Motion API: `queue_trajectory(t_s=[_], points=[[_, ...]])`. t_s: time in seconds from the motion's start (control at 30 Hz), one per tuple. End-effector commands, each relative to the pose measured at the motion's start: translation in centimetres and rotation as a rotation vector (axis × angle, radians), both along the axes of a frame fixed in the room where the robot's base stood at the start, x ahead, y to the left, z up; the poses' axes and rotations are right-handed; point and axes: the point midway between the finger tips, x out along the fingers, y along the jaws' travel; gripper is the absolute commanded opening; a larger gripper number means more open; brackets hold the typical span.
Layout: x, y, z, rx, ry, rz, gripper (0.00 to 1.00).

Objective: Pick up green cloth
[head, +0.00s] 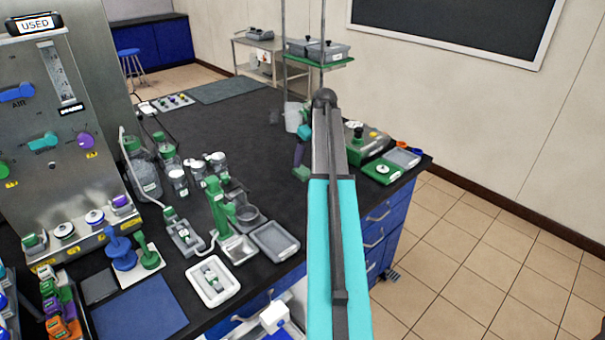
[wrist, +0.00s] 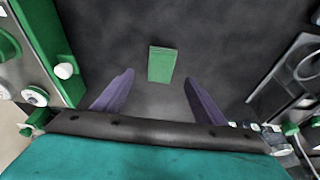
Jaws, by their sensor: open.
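The green cloth (wrist: 162,64) is a small flat rectangle lying on the black bench top, in the upper middle of the wrist view. A small green patch (head: 301,173) just below my gripper in the head view looks like the same cloth. My gripper (wrist: 158,78) is open and empty, with its two purple fingers spread to either side of the cloth's near end. I cannot tell how high the fingertips are above it. In the head view my gripper (head: 299,156) points down over the bench, partly hidden by my arm.
A green-topped device (head: 366,142) stands close to the right of my gripper in the head view. A white beaker (head: 292,117) stands behind it. Glass bottles and a grey tray (head: 275,241) are to the left. The bench middle (head: 225,125) is clear.

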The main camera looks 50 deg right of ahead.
Motion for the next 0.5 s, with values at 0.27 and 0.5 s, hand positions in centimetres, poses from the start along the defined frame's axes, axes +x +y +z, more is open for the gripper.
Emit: queue_trajectory(t_s=[0.27, 0.5], points=[[0.41, -0.05, -1.35, -0.001, 0.0, 0.0, 0.65], [0.39, -0.08, -1.32, -0.001, -0.001, 0.0, 0.65]])
